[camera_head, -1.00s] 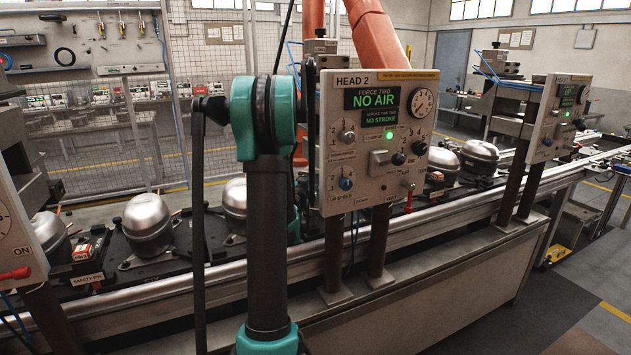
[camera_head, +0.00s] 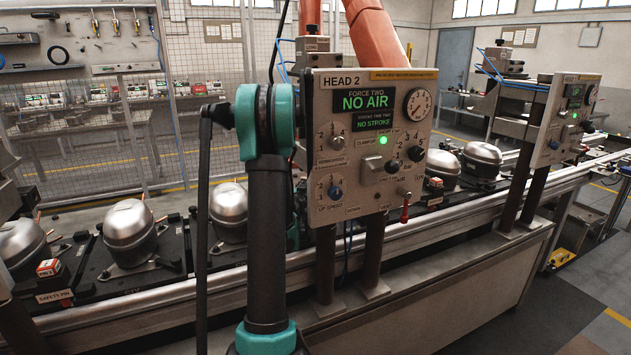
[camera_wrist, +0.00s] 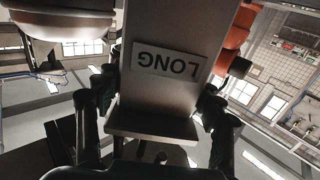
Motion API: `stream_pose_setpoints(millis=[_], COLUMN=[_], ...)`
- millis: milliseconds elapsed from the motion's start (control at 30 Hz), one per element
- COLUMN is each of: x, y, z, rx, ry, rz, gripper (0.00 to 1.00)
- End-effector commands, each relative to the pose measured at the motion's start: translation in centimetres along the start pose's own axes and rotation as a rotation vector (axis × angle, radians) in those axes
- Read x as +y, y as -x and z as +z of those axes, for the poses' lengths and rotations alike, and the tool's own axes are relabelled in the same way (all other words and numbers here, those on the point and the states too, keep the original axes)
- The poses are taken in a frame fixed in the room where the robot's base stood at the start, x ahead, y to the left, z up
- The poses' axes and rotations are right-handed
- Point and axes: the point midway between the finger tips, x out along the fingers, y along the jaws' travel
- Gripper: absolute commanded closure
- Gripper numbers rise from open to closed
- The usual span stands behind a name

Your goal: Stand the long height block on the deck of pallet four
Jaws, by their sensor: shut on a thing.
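The block's near end faces the wrist camera. In the head view my arm's black link and teal joint stand in the foreground. My gripper and the held block are not clearly visible there. Dark pallets (camera_head: 95,262) carrying silver compressors (camera_head: 128,233) sit along the conveyor. I cannot tell which one is pallet four.
The Head 2 control panel (camera_head: 370,140), showing NO AIR and NO STROKE, stands on dark posts right beside my arm. Another panel (camera_head: 563,115) stands farther right. A conveyor rail (camera_head: 440,215) runs along the front. Open floor (camera_head: 575,310) lies at lower right.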

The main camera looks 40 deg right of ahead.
Motion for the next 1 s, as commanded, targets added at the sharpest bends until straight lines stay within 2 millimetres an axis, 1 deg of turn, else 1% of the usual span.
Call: stream_pose_setpoints(millis=[367,400,567,933,1000], x=[0.0,0.0,0.0,0.0,-0.04], y=[0.0,0.0,0.01,0.02,0.55], z=[0.2,0.34,0.3,0.07,0.07], rx=[0.0,0.0,0.0,0.0,0.0], ry=[0.001,0.0,0.0,0.0,0.0], rz=[0.0,0.0,0.0,0.0,-0.001], gripper=[0.92,0.31,0.11,0.11,0.11])
